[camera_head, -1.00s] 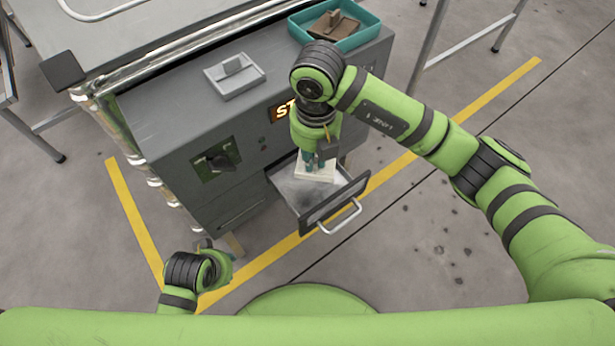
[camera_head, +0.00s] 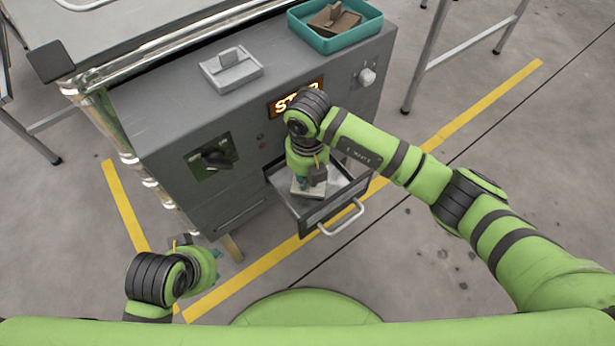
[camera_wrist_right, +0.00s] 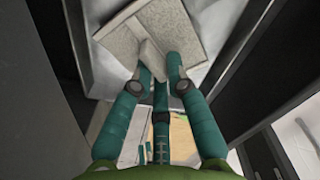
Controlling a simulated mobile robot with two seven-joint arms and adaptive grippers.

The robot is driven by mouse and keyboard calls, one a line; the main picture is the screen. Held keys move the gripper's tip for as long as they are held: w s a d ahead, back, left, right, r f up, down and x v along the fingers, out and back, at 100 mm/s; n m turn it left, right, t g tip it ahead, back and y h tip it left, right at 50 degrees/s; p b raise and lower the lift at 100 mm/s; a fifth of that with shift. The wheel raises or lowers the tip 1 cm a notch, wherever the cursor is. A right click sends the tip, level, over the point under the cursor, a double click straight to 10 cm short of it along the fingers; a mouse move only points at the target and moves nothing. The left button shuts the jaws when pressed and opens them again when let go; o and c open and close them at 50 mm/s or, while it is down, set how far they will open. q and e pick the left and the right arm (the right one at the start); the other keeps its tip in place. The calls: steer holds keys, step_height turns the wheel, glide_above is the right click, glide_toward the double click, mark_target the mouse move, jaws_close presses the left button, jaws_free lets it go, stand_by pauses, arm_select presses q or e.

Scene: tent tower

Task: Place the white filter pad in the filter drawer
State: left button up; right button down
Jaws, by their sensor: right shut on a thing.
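The white filter pad (camera_head: 309,190) is in the open filter drawer (camera_head: 333,203), low between its walls. My right gripper (camera_head: 306,178) points down into the drawer and partly hides the pad. In the right wrist view the teal fingers of this gripper (camera_wrist_right: 160,70) are shut on the upright tab of the filter pad (camera_wrist_right: 165,28). The pad lies askew to the drawer walls there, and I cannot tell whether it touches the drawer floor. My left gripper (camera_head: 205,262) is at the lower left, away from the drawer; its fingers are too unclear to judge.
The grey cabinet (camera_head: 165,120) carries a light grey pad with a handle (camera_head: 232,70) and a teal tray (camera_head: 345,40) with a brown pad in it. A lit sign (camera_head: 292,100) and a knob (camera_head: 367,76) are on its front. The drawer handle (camera_head: 342,218) sticks out.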

arm_select(q)
steer(key=shift+w+d, duration=0.1)
steer(key=shift+w, duration=0.2)
arm_select(e)
steer(key=c, duration=1.2)
jaws_free()
arm_select(q)
steer(key=shift+w+r, duration=0.1)
arm_select(e)
steer(key=shift+f, duration=0.1)
arm_select(q)
step_height(320, 180, down, 8)
steer(key=p, duration=0.3)
steer(key=shift+r+g, duration=0.25)
steer(key=shift+g, duration=0.15)
arm_select(e)
step_height(320, 180, up, 12)
steer(key=shift+r, duration=0.15)
